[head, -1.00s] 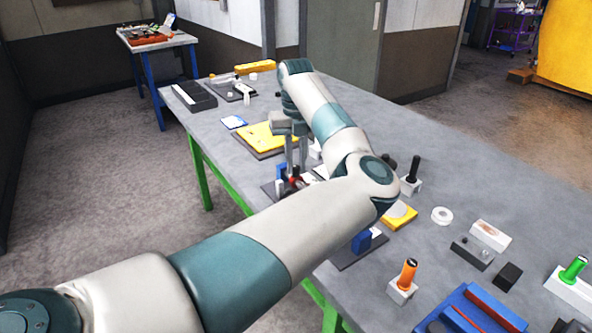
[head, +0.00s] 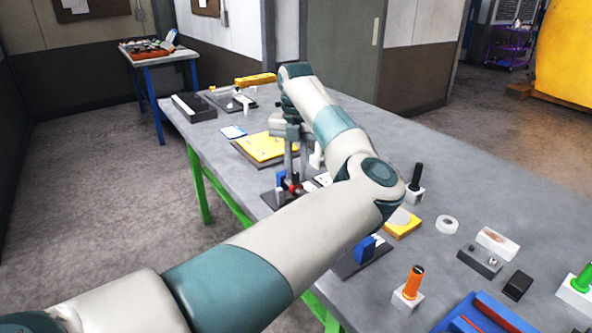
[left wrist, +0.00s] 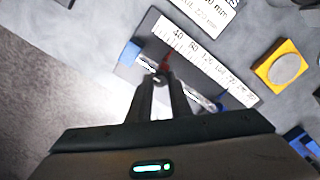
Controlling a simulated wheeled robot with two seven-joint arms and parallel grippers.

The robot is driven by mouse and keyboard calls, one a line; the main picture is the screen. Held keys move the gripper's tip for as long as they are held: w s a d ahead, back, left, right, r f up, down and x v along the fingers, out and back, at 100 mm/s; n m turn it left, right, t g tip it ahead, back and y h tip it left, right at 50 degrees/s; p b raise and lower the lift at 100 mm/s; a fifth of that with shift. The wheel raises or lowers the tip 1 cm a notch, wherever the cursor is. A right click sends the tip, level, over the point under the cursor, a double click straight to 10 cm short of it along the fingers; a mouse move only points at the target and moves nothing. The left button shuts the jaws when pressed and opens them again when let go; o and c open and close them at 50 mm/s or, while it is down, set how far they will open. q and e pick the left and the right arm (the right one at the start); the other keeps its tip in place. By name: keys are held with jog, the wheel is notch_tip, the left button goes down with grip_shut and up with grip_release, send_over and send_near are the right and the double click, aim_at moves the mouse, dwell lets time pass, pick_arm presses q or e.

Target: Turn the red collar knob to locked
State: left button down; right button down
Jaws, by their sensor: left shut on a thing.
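The red collar knob (head: 292,187) is a small red piece on a dark fixture plate on the bench, low between my left fingertips. In the left wrist view the red knob (left wrist: 165,62) shows just beyond the fingertips, beside a white ruler scale (left wrist: 205,62) with black numbers. My left gripper (head: 294,178) points down and is shut on the knob; it also shows in the left wrist view (left wrist: 160,82). The fingers cover much of the knob, and its locked mark cannot be made out. My right gripper is not in view.
A blue block (head: 281,179) stands close beside the fingers. A yellow plate (head: 262,147) lies behind. An orange-handled piece (head: 413,283), a black-handled piece (head: 415,178) and a white ring (head: 447,224) stand to the right. Bare bench (head: 500,190) lies at the far right.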

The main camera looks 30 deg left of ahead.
aim_at(297, 174)
pick_arm(q)
jog(key=c, duration=1.6)
grip_release()
